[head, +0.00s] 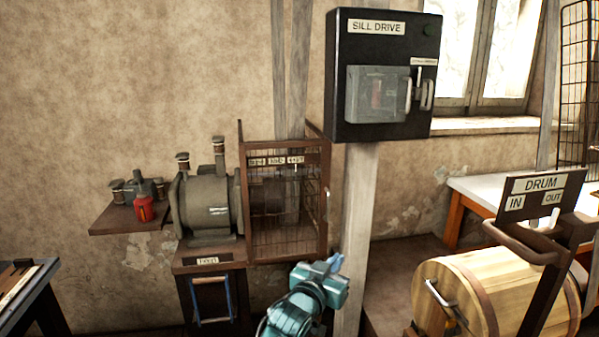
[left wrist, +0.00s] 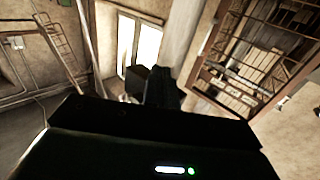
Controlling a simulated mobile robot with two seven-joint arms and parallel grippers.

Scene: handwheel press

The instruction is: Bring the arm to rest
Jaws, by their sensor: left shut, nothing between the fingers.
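My left gripper (head: 334,262) is at the bottom middle of the head view, at the end of my teal left arm. It is shut and holds nothing. It shows in front of the wooden post under the SILL DRIVE box, below and right of the wire cage, with no contact that I can make out. In the left wrist view the dark fingers (left wrist: 163,86) stand close together, with a window and wall beyond them. My right gripper is in neither view.
The black SILL DRIVE box (head: 384,35) hangs on the post above my gripper. A motor (head: 213,205) with a wire cage (head: 285,215) stands on a stand to the left. A wooden drum (head: 475,295) with a DRUM sign (head: 541,190) is at the right.

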